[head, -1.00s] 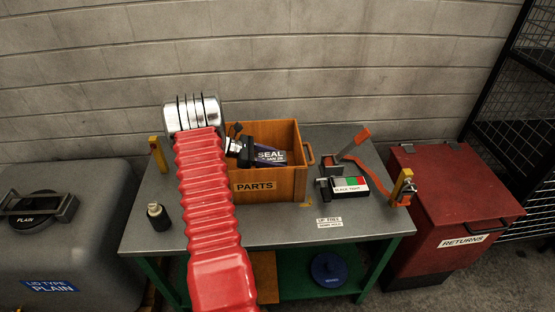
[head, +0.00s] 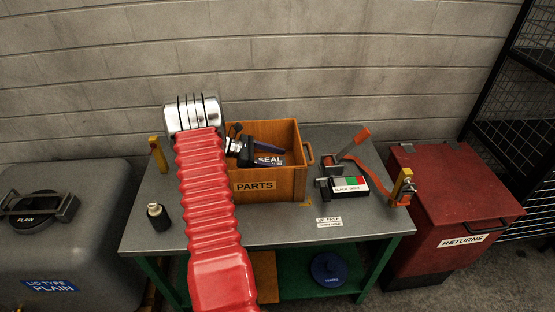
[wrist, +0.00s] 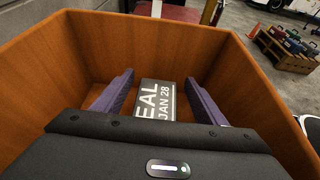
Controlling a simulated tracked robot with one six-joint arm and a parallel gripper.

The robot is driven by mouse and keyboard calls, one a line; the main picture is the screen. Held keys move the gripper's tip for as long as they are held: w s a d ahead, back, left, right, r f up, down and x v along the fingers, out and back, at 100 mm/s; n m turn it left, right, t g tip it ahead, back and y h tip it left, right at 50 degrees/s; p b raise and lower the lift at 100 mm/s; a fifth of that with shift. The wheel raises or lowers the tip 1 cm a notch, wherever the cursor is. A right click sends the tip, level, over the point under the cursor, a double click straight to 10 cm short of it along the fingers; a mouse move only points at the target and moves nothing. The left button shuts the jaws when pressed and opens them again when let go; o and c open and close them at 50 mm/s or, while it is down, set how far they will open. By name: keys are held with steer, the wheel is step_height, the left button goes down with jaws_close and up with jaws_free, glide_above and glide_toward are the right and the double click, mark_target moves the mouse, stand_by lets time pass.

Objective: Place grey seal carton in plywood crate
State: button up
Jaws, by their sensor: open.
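The plywood crate (head: 270,189), marked PARTS, stands on the grey workbench in the head view. Its wooden walls (wrist: 65,55) surround the view from the wrist. The grey seal carton (head: 269,160) lies inside the crate, partly hidden by the gripper and the front wall. Its SEAL and JAN 28 lettering shows in the wrist view (wrist: 157,100), low in the crate. My gripper (wrist: 155,88) is open, with its purple fingers apart on either side of the carton, inside the crate. The near part of the carton is hidden by the gripper body.
The workbench (head: 270,228) holds a dark bottle (head: 158,217) at left and a black light box (head: 349,190) with an orange-handled clamp (head: 355,141) right of the crate. A red returns bin (head: 450,215) stands right. A grey lidded container (head: 70,240) stands left.

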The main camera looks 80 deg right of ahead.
steer(key=shift+s+a+f, duration=0.15)
steer(key=shift+a+f, duration=0.2)
steer(key=shift+f, duration=0.25)
steer(key=shift+d+r, duration=0.1)
steer(key=shift+r, duration=0.35)
steer(key=v, duration=0.7)
steer(key=shift+d+r, duration=0.15)
steer(key=shift+w+r, duration=0.15)
steer(key=shift+w, duration=0.25)
